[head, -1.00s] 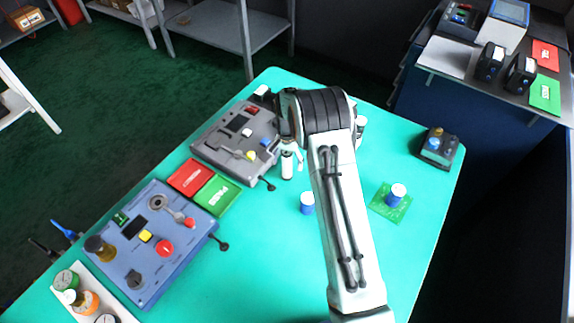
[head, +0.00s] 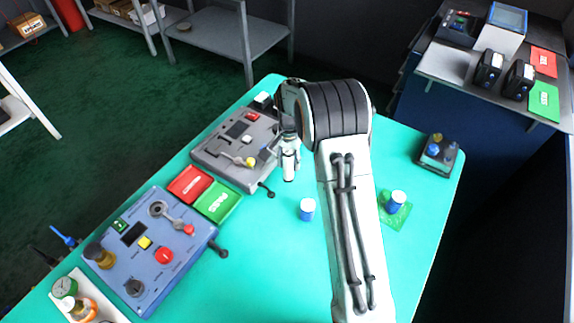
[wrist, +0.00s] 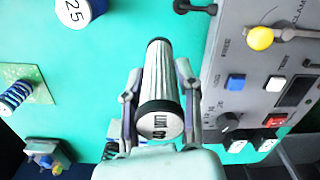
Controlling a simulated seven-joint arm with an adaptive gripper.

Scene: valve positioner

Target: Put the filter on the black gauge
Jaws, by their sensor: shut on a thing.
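My gripper (wrist: 163,112) is shut on the filter (wrist: 160,75), a pleated white cylinder with black end caps and print on the near cap. In the head view the filter (head: 289,166) hangs upright from my gripper (head: 290,150), above the teal table beside the front edge of the grey panel. The fingers hide part of it. The black gauge is hardly visible in the head view: the gauge tray (head: 110,305) at the lower left is cut by the bottom edge. A green gauge (head: 65,287) and an orange one (head: 83,307) lie there.
The grey panel (head: 210,150) and blue panel (head: 150,262) line the left side, with red (head: 188,183) and green (head: 218,200) boxes between them. A blue-and-white cylinder (head: 307,209) stands near the filter.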

